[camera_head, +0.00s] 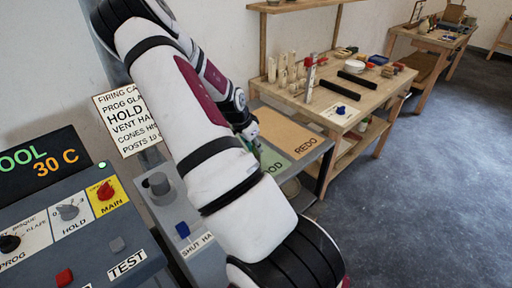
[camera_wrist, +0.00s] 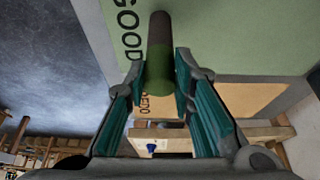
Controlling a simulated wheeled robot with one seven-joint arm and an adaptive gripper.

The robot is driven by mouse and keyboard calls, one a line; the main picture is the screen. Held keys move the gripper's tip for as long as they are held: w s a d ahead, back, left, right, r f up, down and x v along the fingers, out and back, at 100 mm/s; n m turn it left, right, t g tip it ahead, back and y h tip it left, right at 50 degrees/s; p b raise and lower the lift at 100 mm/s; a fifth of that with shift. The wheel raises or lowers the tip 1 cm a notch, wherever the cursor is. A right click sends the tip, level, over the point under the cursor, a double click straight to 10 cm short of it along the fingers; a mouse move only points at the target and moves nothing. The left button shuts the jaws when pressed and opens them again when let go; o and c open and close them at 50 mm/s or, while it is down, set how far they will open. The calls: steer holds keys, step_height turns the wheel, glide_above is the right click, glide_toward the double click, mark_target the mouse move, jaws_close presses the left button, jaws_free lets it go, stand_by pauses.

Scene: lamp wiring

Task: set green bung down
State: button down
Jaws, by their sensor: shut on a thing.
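The green bung (camera_wrist: 159,50) is a dark green cylinder with a brownish far end in the wrist view. My gripper (camera_wrist: 160,72) is shut on it, with a teal finger pad on each side. The bung overlaps the edge of the green GOOD area (camera_wrist: 222,35); I cannot tell whether it touches the surface. In the head view my gripper (camera_head: 254,141) is over the small table with the green GOOD area (camera_head: 273,160) and tan REDO area (camera_head: 285,133). My arm hides part of that table and most of the bung there.
A grey control panel (camera_head: 75,225) with knobs and switches stands at the left, and a grey switch box (camera_head: 165,210) beside it. A wooden workbench (camera_head: 340,95) with pale posts, black bars and small parts stands behind the small table. The floor at right is clear.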

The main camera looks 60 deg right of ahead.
steer(key=shift+f, duration=0.45)
steer(key=c, duration=1.4)
jaws_free()
steer(key=shift+o, duration=0.2)
